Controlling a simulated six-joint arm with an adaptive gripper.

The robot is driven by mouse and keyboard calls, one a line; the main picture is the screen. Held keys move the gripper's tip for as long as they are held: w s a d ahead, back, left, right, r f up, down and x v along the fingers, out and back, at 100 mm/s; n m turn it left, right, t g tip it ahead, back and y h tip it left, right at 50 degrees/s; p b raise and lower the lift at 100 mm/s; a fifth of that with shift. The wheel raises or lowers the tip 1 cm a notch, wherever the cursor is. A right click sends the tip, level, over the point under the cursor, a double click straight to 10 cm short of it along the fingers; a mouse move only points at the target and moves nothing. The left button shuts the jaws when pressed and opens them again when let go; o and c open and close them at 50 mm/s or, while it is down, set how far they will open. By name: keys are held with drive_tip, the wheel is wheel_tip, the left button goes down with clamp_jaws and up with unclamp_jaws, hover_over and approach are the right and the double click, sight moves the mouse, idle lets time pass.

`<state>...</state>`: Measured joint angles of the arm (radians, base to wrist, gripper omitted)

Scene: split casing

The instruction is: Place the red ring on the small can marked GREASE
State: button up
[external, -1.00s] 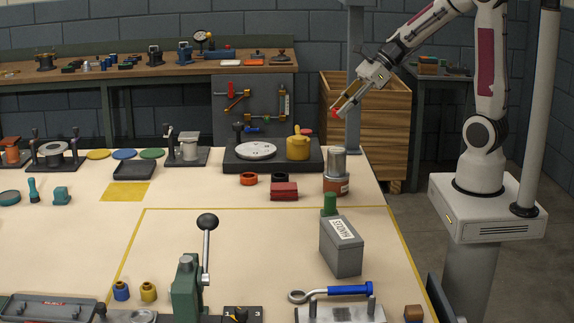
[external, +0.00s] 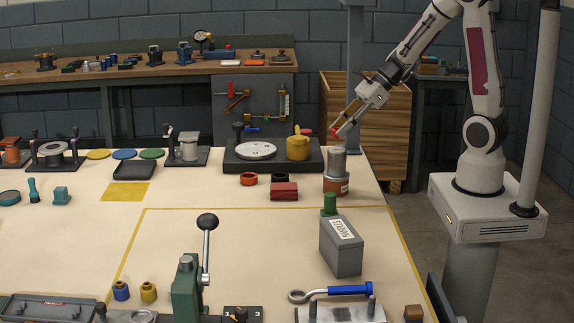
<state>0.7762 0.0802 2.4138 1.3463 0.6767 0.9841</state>
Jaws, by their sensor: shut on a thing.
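My gripper (external: 340,134) is at the upper right, pointing down and left. It is shut on a small red piece (external: 335,132), which looks like the red ring; the fingers partly hide it. Below it stands an orange-brown can (external: 336,185) with a grey metal cylinder (external: 337,163) on top. The red piece is a little above the cylinder's top and apart from it, as far as this view shows. Lettering on the can is too small to read, so I cannot confirm GREASE.
An orange ring (external: 248,179), a dark ring (external: 279,178) and a red block (external: 284,191) lie left of the can. A green cylinder (external: 330,203) and a grey labelled box (external: 341,246) stand in front. A dark plate with a yellow pot (external: 298,147) is behind left.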

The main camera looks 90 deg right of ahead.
drive_tip(key=shift+f, duration=0.1)
idle(0.3)
drive_tip(key=shift+f, duration=1.8)
drive_tip(key=shift+f, duration=0.2)
drive_tip(key=o, duration=0.9)
drive_tip(key=shift+r, duration=0.2)
drive_tip(key=shift+s+d+r, duration=0.2)
drive_tip(key=shift+s+r, duration=0.2)
drive_tip(key=shift+r, duration=0.1)
drive_tip(key=shift+v, duration=5.35)
drive_tip(key=shift+s+a, duration=0.1)
